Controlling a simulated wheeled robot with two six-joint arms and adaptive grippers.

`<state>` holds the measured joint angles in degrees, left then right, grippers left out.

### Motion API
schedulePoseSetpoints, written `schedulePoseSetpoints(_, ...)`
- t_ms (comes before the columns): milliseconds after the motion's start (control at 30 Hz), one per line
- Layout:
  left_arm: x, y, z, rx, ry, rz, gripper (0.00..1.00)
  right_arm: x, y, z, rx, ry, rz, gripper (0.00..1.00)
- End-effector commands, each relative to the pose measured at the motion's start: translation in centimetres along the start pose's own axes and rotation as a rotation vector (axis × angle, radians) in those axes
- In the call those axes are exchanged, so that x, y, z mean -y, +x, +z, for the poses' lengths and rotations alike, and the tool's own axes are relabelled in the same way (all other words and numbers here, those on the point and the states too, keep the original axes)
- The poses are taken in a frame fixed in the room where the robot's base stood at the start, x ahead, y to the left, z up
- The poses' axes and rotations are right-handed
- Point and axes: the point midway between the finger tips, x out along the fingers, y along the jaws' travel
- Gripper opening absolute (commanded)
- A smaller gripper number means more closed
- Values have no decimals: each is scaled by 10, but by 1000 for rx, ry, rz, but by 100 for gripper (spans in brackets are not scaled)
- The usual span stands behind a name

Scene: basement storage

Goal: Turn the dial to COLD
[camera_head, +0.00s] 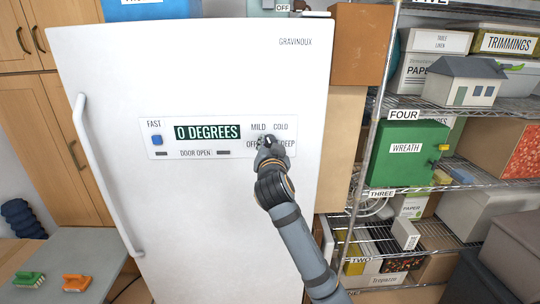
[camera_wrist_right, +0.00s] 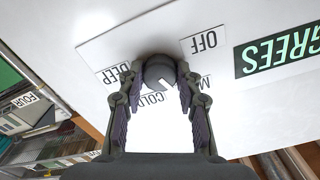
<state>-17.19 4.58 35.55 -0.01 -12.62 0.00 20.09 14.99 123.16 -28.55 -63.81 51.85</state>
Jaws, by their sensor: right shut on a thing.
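The dial (camera_wrist_right: 158,70) is a round grey knob on the control panel (camera_head: 164,148) of a white freezer. Labels OFF, MILD, COLD and DEEP surround it. My right gripper (camera_head: 269,144) reaches up to it and hides most of it in the head view. In the right wrist view my right gripper (camera_wrist_right: 161,76) has one finger on each side of the dial and is shut on it. A pale mark on the dial faces the side between MILD and COLD; its exact setting is hard to tell. My left gripper is not in view.
The freezer door (camera_head: 220,220) has a long handle (camera_head: 100,175) at left. Its display (camera_head: 207,132) reads 0 DEGREES. A wire shelf with boxes and a green WREATH box (camera_head: 408,153) stands close at right. Two brushes lie on a low surface (camera_head: 98,255) at lower left.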

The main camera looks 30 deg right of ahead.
Motion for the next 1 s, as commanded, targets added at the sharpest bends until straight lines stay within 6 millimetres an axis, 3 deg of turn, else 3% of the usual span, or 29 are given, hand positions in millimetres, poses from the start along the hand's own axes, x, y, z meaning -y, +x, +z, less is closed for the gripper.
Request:
schedulePoseSetpoints(33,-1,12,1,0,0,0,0,-2,0,5,-2,45,-2,3)
schedulePoseSetpoints(500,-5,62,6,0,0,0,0,-2,0,4,-2,491,-1,3)
schedulePoseSetpoints(1000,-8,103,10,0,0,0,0,-1,0,3,-1,875,0,3)
